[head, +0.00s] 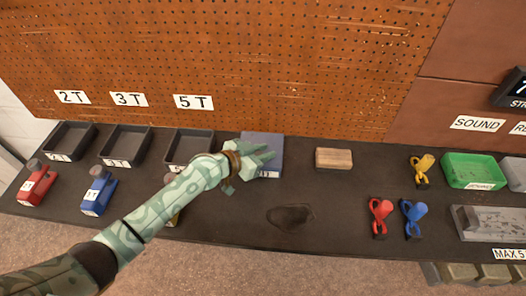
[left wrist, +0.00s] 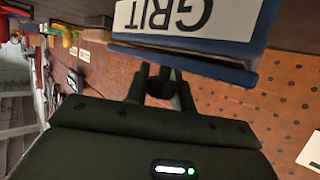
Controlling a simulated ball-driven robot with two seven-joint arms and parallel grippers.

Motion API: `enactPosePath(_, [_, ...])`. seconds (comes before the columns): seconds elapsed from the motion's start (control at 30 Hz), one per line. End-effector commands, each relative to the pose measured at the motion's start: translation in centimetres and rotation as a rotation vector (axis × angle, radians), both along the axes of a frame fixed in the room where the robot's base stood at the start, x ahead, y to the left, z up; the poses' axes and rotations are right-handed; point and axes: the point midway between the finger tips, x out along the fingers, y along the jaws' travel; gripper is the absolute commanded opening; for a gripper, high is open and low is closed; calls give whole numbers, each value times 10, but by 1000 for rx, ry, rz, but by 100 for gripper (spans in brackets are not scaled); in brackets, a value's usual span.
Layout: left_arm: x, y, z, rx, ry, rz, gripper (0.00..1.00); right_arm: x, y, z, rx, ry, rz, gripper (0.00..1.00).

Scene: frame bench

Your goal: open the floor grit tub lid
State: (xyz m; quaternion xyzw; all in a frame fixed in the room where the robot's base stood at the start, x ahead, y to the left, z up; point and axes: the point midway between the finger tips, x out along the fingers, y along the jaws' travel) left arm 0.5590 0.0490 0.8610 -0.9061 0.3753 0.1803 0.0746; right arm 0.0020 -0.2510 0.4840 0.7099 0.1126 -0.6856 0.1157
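The blue grit tub (head: 262,141) stands on the dark bench near the pegboard, right of the 5 T tray. In the left wrist view the tub's blue lid edge (left wrist: 240,76) and its white GRIT label (left wrist: 180,17) show upside down and close. The lid looks shut. My left gripper (head: 268,160) is at the tub's front and hides part of it. In the left wrist view its two fingers (left wrist: 160,75) stand apart near the lid edge, with a dark shape between them. I cannot tell whether they touch the lid. My right gripper is out of view.
Grey trays (head: 125,145) stand to the left, with red (head: 36,186) and blue (head: 98,195) items before them. A wooden block (head: 333,158) lies right of the tub. Coloured clamps (head: 413,220) and a green tray (head: 473,171) are farther right. A dark patch (head: 291,217) marks the bench front.

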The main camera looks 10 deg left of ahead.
Motion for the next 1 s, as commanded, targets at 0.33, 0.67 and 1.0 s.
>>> enactPosePath(0.33, [2,0,10,3,55,-1,0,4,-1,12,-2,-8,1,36])
enactPosePath(0.67, [13,1,32,4,279,1,0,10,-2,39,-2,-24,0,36])
enactPosePath(1.0, [28,1,46,-1,370,2,0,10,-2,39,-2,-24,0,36])
